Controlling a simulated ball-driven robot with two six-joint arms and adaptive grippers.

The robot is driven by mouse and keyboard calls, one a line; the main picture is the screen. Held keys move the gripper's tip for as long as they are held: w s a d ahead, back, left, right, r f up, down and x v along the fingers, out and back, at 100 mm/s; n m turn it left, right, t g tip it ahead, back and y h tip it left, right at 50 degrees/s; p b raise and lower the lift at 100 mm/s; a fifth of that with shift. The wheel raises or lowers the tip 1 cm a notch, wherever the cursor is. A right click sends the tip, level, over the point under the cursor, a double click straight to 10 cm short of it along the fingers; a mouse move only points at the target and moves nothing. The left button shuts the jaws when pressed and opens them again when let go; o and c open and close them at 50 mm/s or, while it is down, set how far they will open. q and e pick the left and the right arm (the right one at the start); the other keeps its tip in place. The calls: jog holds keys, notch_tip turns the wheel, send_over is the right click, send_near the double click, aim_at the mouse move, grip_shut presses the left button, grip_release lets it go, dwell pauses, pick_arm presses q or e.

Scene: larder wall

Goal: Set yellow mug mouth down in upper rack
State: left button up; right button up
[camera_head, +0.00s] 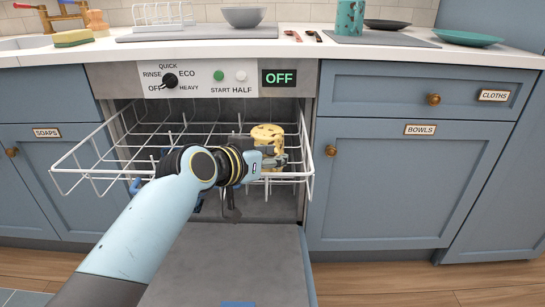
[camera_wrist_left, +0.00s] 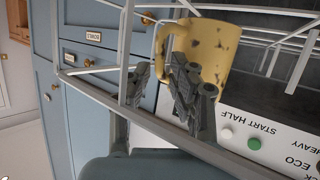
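The yellow mug (camera_head: 267,134) with dark speckles is at the right end of the white wire upper rack (camera_head: 80,172). Its flat closed end seems to face up, so it appears mouth down; its lower edge is partly hidden. The mug also shows in the left wrist view (camera_wrist_left: 212,52), with its handle towards my fingers. My left gripper (camera_head: 272,160) is at the mug's near side. In the left wrist view the fingers (camera_wrist_left: 161,82) stand apart on either side of the handle, with a gap showing. My right gripper is not in view.
The rack's side wires rise close around my left gripper. The dishwasher door (camera_head: 225,262) hangs open below. The counter above holds a grey bowl (camera_head: 244,16), a teal cup (camera_head: 350,17) and a teal plate (camera_head: 467,38). Much of the rack's left part is empty.

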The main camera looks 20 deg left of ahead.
pick_arm(q)
jog(key=shift+o, duration=1.1)
jog(key=shift+s+f, duration=0.2)
jog(key=shift+f, duration=0.3)
jog(key=shift+o, duration=0.2)
jog(key=shift+f, duration=0.1)
jog(key=shift+s, duration=0.15)
jog(key=r+v, duration=0.1)
jog(key=v, duration=1)
jog(key=shift+a+r, duration=0.2)
jog(key=shift+r, duration=0.05)
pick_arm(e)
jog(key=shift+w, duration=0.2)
pick_arm(q)
jog(key=shift+s, duration=0.1)
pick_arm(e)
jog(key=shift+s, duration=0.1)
